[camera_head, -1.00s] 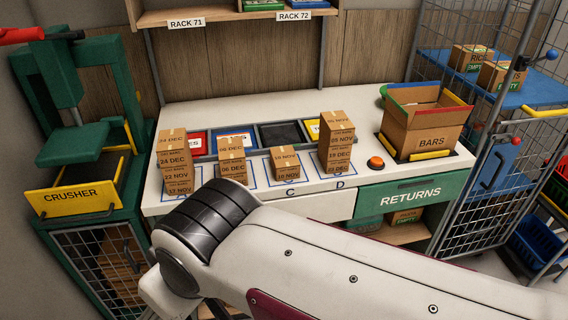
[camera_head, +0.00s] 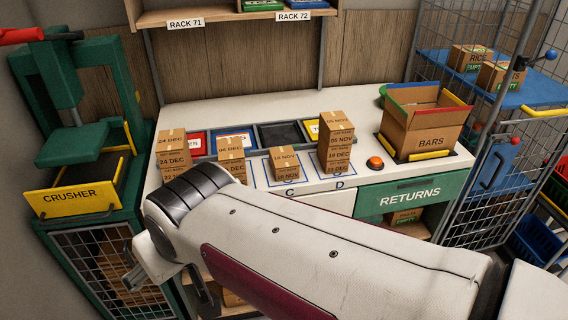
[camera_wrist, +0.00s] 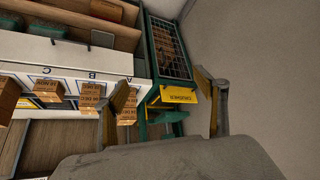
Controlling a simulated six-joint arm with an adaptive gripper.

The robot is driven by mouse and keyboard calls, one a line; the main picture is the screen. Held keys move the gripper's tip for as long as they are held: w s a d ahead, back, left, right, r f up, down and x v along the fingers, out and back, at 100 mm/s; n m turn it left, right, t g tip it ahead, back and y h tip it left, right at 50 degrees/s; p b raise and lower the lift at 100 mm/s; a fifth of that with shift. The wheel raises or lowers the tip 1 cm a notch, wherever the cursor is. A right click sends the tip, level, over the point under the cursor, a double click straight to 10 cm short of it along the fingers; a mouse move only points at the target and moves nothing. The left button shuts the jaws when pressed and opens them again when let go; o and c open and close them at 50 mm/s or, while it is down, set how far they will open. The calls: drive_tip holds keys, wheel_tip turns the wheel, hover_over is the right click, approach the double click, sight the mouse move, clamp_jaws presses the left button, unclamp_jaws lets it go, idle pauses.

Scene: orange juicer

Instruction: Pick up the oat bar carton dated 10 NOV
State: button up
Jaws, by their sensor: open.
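The carton that reads 10 NOV (camera_head: 284,162) stands alone on the white counter in the outlined space marked C. In the wrist view, where the scene appears turned, it is the single brown carton by the letter C (camera_wrist: 48,91). My gripper (camera_wrist: 164,88) is open and empty in the wrist view, its two fingers wide apart. It is well away from the carton, with the yellow crusher drawer seen between the fingers.
Taller carton stacks stand at A (camera_head: 172,153), B (camera_head: 231,156) and D (camera_head: 337,143), close on both sides of the C carton. Behind is a row of coloured trays (camera_head: 280,134).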

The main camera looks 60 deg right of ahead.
drive_tip(key=w+d+m+t+h, duration=0.15)
drive_tip(key=w+d+m, duration=0.25)
drive_tip(key=w+d, duration=0.45)
drive_tip(key=m+t+h, duration=0.3)
drive_tip(key=m+h, duration=0.1)
drive_tip(key=h, duration=0.5)
hover_over(287, 169)
drive_tip(key=a, duration=0.2)
drive_tip(key=f, duration=1.2)
drive_tip(key=shift+w, duration=0.3)
drive_tip(key=shift+s+d+f+n+t+h, duration=0.25)
drive_tip(key=shift+s+f+n+t+h, duration=0.15)
drive_tip(key=shift+f, duration=0.35)
drive_tip(key=shift+s+f+t+h, duration=0.25)
drive_tip(key=shift+s+f+t, duration=0.2)
drive_tip(key=shift+s+f, duration=0.2)
drive_tip(key=shift+s+a+f, duration=0.15)
drive_tip(key=shift+f, duration=0.85)
